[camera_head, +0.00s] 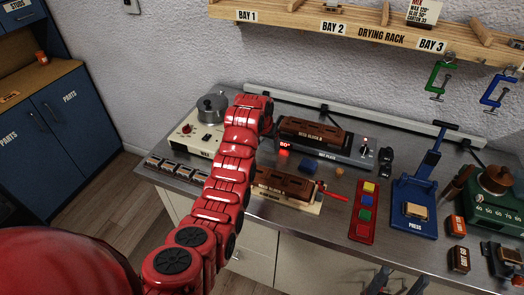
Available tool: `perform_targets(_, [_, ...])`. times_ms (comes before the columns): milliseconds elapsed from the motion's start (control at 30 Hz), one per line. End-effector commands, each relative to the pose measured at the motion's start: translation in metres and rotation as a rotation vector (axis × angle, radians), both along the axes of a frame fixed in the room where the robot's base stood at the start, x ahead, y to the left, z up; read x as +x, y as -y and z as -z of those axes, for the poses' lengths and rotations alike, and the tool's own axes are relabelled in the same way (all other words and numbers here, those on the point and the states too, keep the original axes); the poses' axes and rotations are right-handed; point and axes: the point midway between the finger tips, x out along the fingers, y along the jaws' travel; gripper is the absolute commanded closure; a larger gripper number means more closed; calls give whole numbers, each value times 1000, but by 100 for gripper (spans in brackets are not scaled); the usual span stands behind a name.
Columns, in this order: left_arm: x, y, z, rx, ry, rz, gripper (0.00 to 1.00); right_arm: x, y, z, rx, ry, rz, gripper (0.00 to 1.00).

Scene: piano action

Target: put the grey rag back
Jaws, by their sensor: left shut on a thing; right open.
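No grey rag shows anywhere in view. My red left arm reaches from the bottom left up across the workbench (330,222). Its far end bends down beside the hot-block unit. My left gripper's fingers, and anything between them, are hidden behind the arm. My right gripper (398,284) shows at the bottom edge. Its two dark fingers are apart with nothing between them, in front of the bench's front edge.
The hot-block unit (345,150), a red tray of coloured blocks (364,212), a blue press (415,200) and a green pot unit (497,212) fill the bench. The drying rack (375,38) hangs above.

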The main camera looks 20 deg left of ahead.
Motion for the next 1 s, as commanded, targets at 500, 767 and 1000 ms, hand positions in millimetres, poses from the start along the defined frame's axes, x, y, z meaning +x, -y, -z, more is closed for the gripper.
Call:
perform_targets(500, [1,-1,46,0,5,-1,76,0,0,-18,0,0,0,31])
perform_targets(767, [1,-1,49,0,5,-1,17,0,0,-15,0,-1,0,31])
perform_targets(1000, [1,-1,49,0,5,-1,0,0,0,-15,0,0,0,31])
